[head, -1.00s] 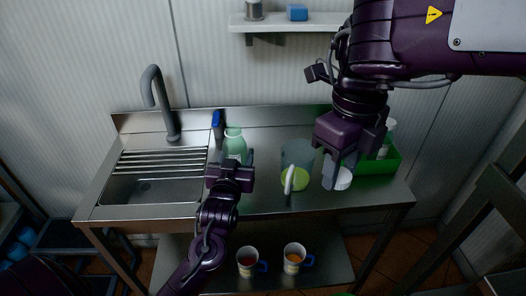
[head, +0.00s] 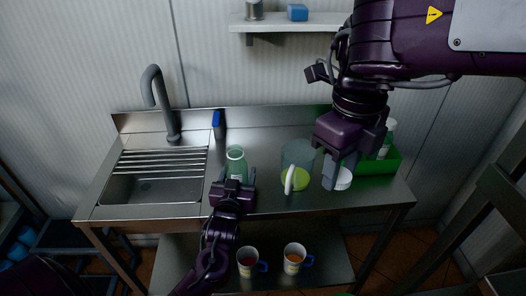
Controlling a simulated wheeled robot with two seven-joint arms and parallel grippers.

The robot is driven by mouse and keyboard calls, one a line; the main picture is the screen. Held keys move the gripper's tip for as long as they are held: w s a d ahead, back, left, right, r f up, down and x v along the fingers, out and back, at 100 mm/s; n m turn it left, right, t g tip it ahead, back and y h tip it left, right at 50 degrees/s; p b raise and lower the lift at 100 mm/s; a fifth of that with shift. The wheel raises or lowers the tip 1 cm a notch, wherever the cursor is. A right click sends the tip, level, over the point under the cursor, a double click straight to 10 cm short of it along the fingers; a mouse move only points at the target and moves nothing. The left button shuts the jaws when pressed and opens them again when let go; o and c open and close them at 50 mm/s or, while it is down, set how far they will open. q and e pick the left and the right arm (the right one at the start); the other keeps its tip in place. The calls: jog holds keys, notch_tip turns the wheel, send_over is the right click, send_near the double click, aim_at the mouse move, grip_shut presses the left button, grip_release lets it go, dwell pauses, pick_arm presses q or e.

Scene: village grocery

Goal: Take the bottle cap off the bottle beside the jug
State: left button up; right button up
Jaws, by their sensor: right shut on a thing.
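A pale green bottle (head: 236,156) stands upright on the steel counter, left of the jug. No cap shows clearly on its mouth. The clear jug (head: 297,154), with yellow-green in its lower part and a pale handle, is in the middle. My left gripper (head: 237,178) is at the near side of the bottle, its fingers spread on either side; any contact is unclear. My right gripper (head: 341,172) points down just right of the jug and is shut on a white round cap (head: 344,180), partly hidden by its fingers.
A green crate (head: 383,165) holding a white-topped bottle (head: 388,133) is behind my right gripper. A sink (head: 150,187) and tap (head: 158,100) are at left. Two mugs (head: 247,262) (head: 294,258) stand on the lower shelf. A blue item (head: 217,122) is at the back.

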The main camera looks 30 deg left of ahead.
pick_arm(q)
jog(key=shift+o, duration=1.2)
